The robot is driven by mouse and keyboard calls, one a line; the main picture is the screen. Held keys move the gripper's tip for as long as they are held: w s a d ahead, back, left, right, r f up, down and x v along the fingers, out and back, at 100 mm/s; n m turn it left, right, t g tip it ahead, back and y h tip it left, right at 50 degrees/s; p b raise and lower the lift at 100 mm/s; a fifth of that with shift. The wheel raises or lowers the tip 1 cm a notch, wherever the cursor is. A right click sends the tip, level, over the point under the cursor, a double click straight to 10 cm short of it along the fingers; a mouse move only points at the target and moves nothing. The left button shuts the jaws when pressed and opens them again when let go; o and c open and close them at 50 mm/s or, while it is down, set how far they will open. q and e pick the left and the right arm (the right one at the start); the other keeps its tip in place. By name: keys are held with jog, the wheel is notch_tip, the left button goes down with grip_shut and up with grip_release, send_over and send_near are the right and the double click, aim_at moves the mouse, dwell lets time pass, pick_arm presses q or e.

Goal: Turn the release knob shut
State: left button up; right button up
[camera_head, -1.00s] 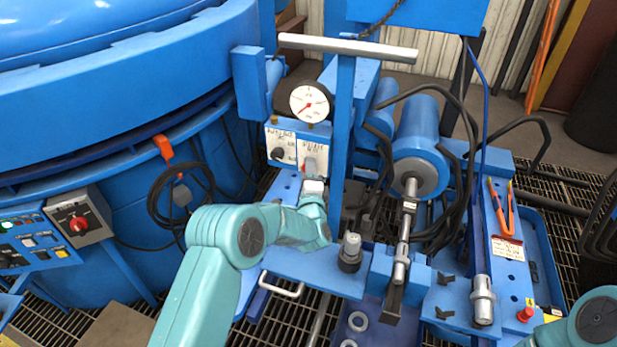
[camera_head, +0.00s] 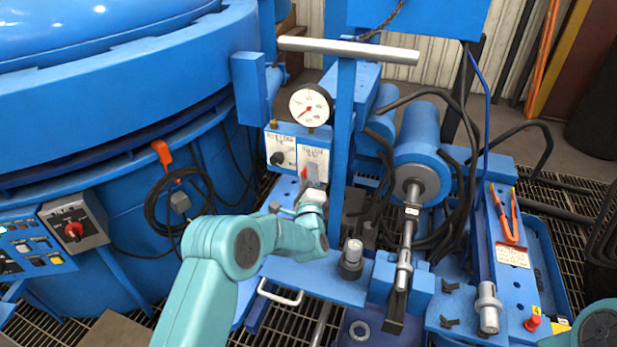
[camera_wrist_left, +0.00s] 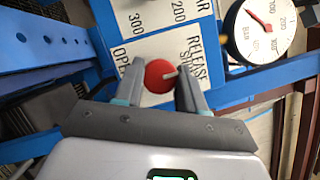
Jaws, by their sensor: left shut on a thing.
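In the head view my left gripper (camera_head: 312,192) reaches the plate below the gauge and mostly hides the knob. My right gripper is out of view.
A round pressure gauge (camera_head: 310,105) stands just above the plate. A second black knob (camera_head: 277,158) sits to the left. A blue post with a grey crossbar (camera_head: 347,50) rises close to the right. A blue cylinder (camera_head: 416,150) and hoses lie further right.

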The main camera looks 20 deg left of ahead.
pick_arm(q)
jog(key=o, duration=1)
jog(key=shift+o, duration=0.2)
jog(key=v, duration=1.6)
jog(key=shift+s, duration=0.15)
jog(key=shift+d, duration=0.1)
